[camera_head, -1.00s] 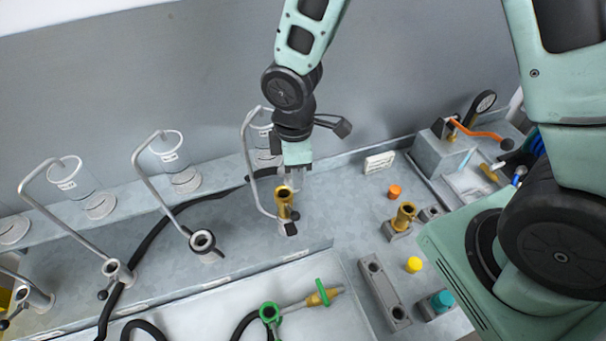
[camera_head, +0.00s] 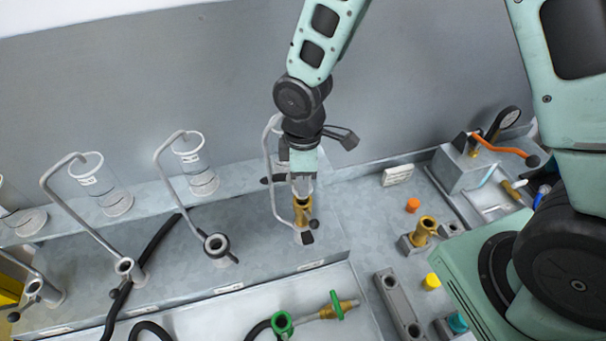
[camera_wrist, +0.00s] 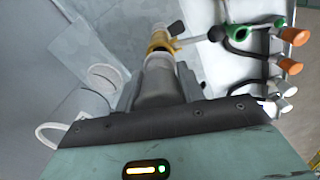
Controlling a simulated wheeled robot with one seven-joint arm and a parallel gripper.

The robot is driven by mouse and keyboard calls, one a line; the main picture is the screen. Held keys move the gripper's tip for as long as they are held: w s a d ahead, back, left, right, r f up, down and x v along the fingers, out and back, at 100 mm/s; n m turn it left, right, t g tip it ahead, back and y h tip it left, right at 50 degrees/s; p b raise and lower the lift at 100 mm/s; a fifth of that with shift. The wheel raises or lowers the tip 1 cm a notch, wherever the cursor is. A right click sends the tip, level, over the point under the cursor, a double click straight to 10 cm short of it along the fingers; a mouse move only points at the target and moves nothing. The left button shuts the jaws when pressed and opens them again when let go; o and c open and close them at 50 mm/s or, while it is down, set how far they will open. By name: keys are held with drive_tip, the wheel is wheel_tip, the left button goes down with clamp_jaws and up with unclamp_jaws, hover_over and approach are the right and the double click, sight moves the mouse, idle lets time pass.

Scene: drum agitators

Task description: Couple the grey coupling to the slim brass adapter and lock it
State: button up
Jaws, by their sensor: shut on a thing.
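A brass adapter (camera_head: 303,207) stands upright on the shelf, with a small black lever (camera_head: 308,237) at its foot. My gripper (camera_head: 302,188) is directly above it, pointing down, with its fingertips at the adapter's upper end. In the wrist view a grey cylindrical piece (camera_wrist: 158,88), seemingly the grey coupling, sits between my closed fingers. A pale ring and the brass (camera_wrist: 158,44) lie in line beyond it. Whether the piece is seated on the brass, or only touching, is hidden. A second brass adapter (camera_head: 425,229) stands in a grey block at the right.
Grey posts (camera_head: 125,267) with bent tubes and clear cylinders (camera_head: 188,150) line the shelf to the left. A bent tube (camera_head: 271,165) rises close beside my gripper. A white tray (camera_head: 200,318) with a green coupling (camera_head: 282,323) lies in front. A gauge block (camera_head: 460,168) stands right.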

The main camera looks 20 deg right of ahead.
drive_tip(key=shift+f, duration=0.25)
drive_tip(key=shift+f+b, duration=0.15)
drive_tip(key=shift+b, duration=0.15)
idle(0.4)
drive_tip(key=shift+f+b, duration=0.9)
drive_tip(key=shift+f, duration=0.2)
drive_tip(key=shift+f+b, duration=0.3)
drive_tip(key=shift+f, duration=0.05)
idle(0.4)
drive_tip(key=o, duration=1.3)
drive_tip(key=shift+c, duration=0.2)
